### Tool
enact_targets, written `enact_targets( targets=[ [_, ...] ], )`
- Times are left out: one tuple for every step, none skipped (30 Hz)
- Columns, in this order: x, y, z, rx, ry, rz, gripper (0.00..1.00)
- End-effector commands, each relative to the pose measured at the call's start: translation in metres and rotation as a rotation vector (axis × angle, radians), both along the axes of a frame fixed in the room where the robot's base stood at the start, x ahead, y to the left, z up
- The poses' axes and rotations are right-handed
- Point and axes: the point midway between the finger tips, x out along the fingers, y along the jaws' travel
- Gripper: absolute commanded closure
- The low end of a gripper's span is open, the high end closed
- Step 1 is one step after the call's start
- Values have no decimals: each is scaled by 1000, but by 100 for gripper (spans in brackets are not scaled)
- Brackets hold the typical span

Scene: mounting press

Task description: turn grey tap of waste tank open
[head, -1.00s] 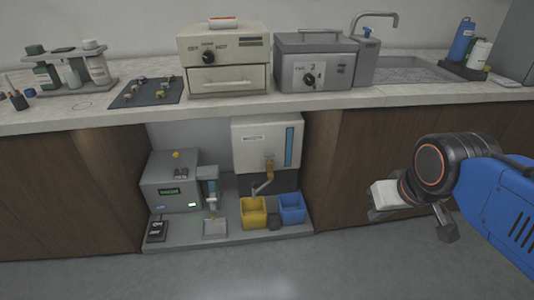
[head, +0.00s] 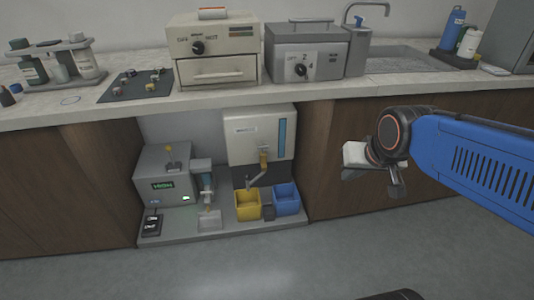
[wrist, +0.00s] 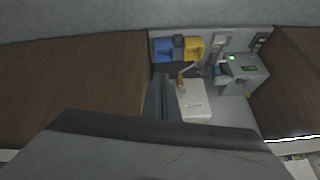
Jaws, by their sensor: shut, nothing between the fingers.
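The white tank (head: 258,143) with a blue level strip stands in the low bay under the counter; its label is too small to read. A brass-coloured fitting (head: 264,160) on its front carries a slanting grey spout or lever (head: 257,179). Whether this grey part is the tap handle, I cannot tell. The tank also shows upside down in the wrist view (wrist: 196,102). My gripper (head: 398,190) is in front of the cabinet, well right of the tank and apart from it.
A yellow bin (head: 248,212) and a blue bin (head: 287,205) stand below the tank. A grey unit (head: 166,187) with a lit green display stands left of it. Wooden cabinet fronts (head: 340,195) flank the bay. The floor before it is clear.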

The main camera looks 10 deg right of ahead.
Motion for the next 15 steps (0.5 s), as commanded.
enact_targets(
  targets=[
    [16, 3, -3, 16, -11, -18, 100],
    [26, 5, -5, 28, -22, -32, 100],
    [39, 7, -6, 44, -37, -49, 100],
    [49, 9, -7, 56, -50, -62, 100],
    [59, 11, -9, 68, -61, -76, 100],
    [71, 13, -10, 85, -77, -93, 100],
    [81, 15, -12, 98, -88, -107, 100],
    [90, 16, -14, 110, -99, -120, 100],
    [103, 19, -16, 127, -115, -137, 100],
    [112, 21, -18, 140, -126, -151, 100],
    [121, 23, -20, 153, -136, -162, 100],
    [133, 25, -23, 170, -152, -180, 100],
    [142, 27, -25, 184, -163, -193, 100],
    [151, 29, -28, 196, -173, -206, 100],
    [162, 32, -31, 214, -188, -223, 100]
  ],
)
